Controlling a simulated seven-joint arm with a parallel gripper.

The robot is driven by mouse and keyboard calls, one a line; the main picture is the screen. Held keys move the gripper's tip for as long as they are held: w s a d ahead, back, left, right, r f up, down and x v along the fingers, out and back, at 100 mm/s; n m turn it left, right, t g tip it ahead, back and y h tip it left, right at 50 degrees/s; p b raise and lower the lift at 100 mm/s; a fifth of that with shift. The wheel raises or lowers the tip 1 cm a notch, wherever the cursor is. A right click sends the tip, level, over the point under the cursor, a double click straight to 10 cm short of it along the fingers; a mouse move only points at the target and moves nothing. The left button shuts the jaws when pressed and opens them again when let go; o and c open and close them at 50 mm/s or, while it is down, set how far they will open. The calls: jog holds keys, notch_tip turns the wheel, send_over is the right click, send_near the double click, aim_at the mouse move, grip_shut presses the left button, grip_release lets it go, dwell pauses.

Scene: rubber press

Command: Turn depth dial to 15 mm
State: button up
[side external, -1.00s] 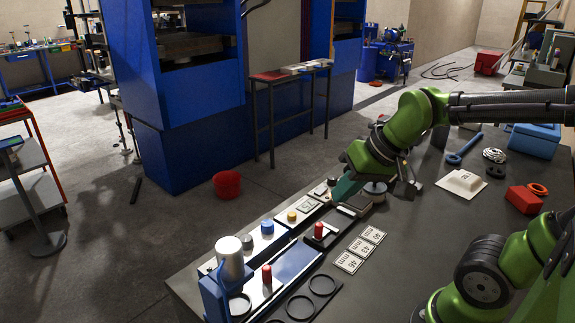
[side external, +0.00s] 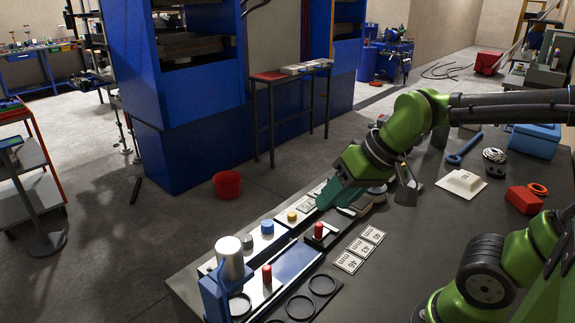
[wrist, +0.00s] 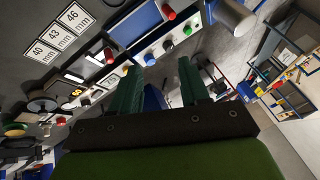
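My gripper (side external: 328,194) is low over the far end of the white control strip in the side external view. Its two green fingers stand apart with nothing between them in the wrist view (wrist: 158,80). I cannot tell which knob is the depth dial; no 15 mm mark is legible.
Number cards 40, 43 and 46 mm (side external: 359,249) lie on the dark bench. A red-topped post (side external: 318,230) and another (side external: 267,274) rise near the strip. A white cylinder (side external: 229,257) stands at the near end. Black rings (side external: 300,306) lie in front.

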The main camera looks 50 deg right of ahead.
jog(key=shift+o, duration=1.2)
jog(key=w+n+g, duration=0.2)
jog(key=w+n, duration=0.1)
jog(key=w, duration=0.6)
jog(key=shift+a+f+g, duration=0.2)
jog(key=shift+a+g, duration=0.1)
jog(key=shift+a, duration=0.1)
jog(key=n+g+h, duration=0.2)
jog(key=n+g, duration=0.2)
jog(key=n, duration=0.8)
send_over(246, 238)
notch_tip(246, 238, down, 3)
notch_tip(246, 238, down, 16)
jog(key=shift+f, duration=0.1)
jog(key=c, duration=1)
jog(key=shift+c, duration=0.2)
